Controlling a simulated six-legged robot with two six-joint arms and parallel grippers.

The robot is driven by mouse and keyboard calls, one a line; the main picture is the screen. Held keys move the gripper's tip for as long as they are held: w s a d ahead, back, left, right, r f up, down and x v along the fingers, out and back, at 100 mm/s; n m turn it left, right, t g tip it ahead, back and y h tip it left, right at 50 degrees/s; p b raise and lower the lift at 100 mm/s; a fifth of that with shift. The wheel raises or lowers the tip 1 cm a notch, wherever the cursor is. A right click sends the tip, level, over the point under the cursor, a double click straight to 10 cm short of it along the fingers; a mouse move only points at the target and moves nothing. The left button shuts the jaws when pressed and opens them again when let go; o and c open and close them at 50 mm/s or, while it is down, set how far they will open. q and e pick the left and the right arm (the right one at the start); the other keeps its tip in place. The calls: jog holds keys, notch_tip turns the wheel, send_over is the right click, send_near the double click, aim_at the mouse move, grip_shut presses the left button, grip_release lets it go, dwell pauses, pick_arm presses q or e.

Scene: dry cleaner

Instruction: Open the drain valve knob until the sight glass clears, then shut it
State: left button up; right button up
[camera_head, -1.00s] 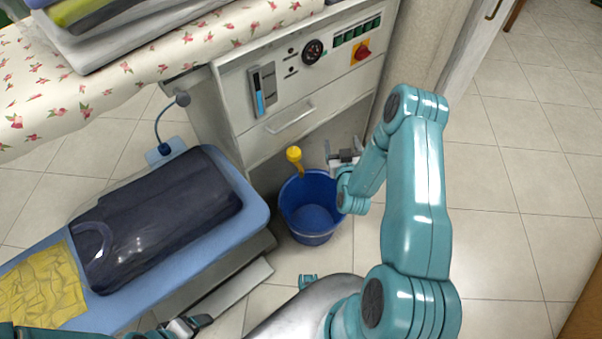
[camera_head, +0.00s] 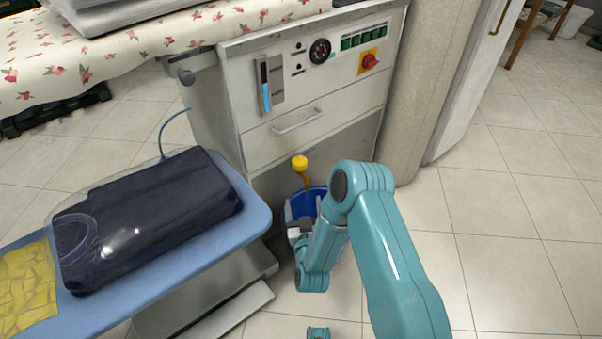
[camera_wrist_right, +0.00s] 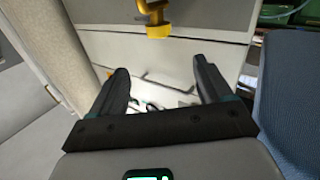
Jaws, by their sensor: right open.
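The yellow drain valve knob (camera_head: 299,162) sticks out below the drawer of the grey machine. It also shows at the top of the right wrist view (camera_wrist_right: 158,30), beyond my fingertips and apart from them. The sight glass (camera_head: 265,86) on the machine's front panel shows blue liquid in its lower part. A blue bucket (camera_head: 291,210) stands under the valve, partly hidden by my right arm. My left gripper is out of view.
A blue ironing board (camera_head: 255,212) with a dark bagged garment (camera_head: 150,218) and a yellow cloth (camera_head: 25,285) lies left of the bucket. The drawer handle (camera_head: 296,121) juts out above the knob. Tiled floor on the right is clear.

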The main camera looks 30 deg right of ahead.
aim_at(300, 167)
jog(key=b+x, duration=0.5)
jog(key=x, duration=1)
jog(key=shift+f, duration=0.1)
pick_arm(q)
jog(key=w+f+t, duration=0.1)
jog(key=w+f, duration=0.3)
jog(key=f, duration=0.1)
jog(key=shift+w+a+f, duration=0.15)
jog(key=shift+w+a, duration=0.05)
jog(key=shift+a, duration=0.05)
pick_arm(e)
jog(key=shift+w+d, duration=0.15)
jog(key=shift+w, duration=0.1)
jog(key=c, duration=1)
